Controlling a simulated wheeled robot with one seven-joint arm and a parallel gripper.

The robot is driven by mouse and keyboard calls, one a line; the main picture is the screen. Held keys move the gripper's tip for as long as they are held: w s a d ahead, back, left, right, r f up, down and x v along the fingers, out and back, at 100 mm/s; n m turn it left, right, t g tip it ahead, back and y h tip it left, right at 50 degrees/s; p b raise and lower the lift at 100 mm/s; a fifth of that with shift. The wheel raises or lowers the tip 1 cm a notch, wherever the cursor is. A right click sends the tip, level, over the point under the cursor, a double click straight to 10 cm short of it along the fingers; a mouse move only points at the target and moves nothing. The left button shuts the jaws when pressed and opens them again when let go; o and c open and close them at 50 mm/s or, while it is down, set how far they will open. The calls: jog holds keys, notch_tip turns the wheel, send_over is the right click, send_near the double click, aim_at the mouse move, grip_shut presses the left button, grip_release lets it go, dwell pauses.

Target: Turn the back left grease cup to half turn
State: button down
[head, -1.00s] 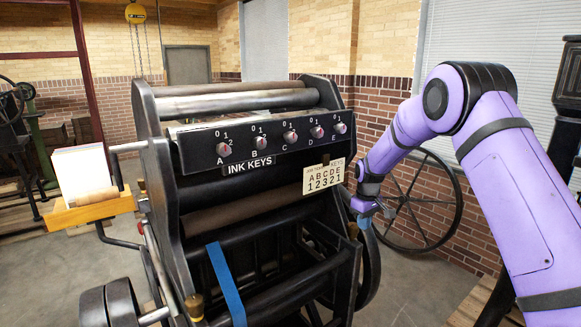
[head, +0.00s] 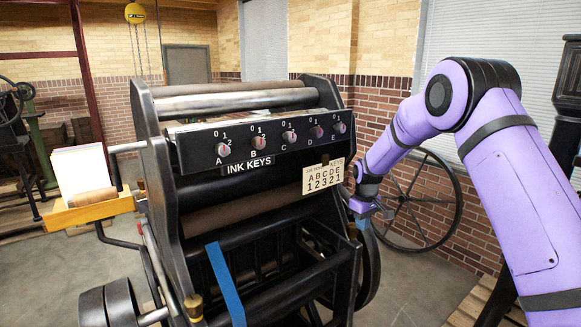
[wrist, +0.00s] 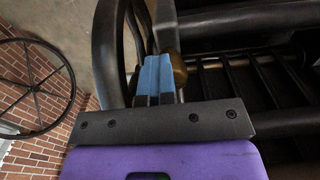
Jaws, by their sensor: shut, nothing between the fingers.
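The press (head: 270,200) carries small brass cups. One brass cup (head: 193,306) is at its lower front left, and another small brass piece (head: 141,185) shows farther back on the left side; I cannot tell for sure whether that is the back left grease cup. A brass cup (head: 353,230) sits at the right side near my gripper (head: 363,221). In the wrist view my gripper (wrist: 155,80) has its blue fingers together with nothing between them. A brass cup (wrist: 178,68) is just right of the fingertips, partly hidden by them; I cannot tell whether they touch.
The ink key panel (head: 290,143) crosses the press front, with a pattern card (head: 322,178) below. A wooden tray (head: 90,210) juts out left. A large spoked wheel (head: 455,205) stands at the right by the brick wall. Floor (head: 415,290) is clear at front right.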

jog(key=shift+s+a+f, duration=0.3)
jog(key=shift+s+a, duration=0.15)
jog(key=shift+a, duration=0.15)
jog(key=shift+s+a+f, duration=0.3)
jog(key=shift+s+a, duration=0.1)
jog(key=shift+a, duration=0.15)
jog(key=shift+s, duration=0.3)
notch_tip(320, 180, up, 6)
send_over(356, 229)
jog(key=s, duration=0.2)
jog(key=shift+s+r, duration=0.1)
jog(key=shift+r, duration=0.05)
jog(key=shift+d, duration=0.1)
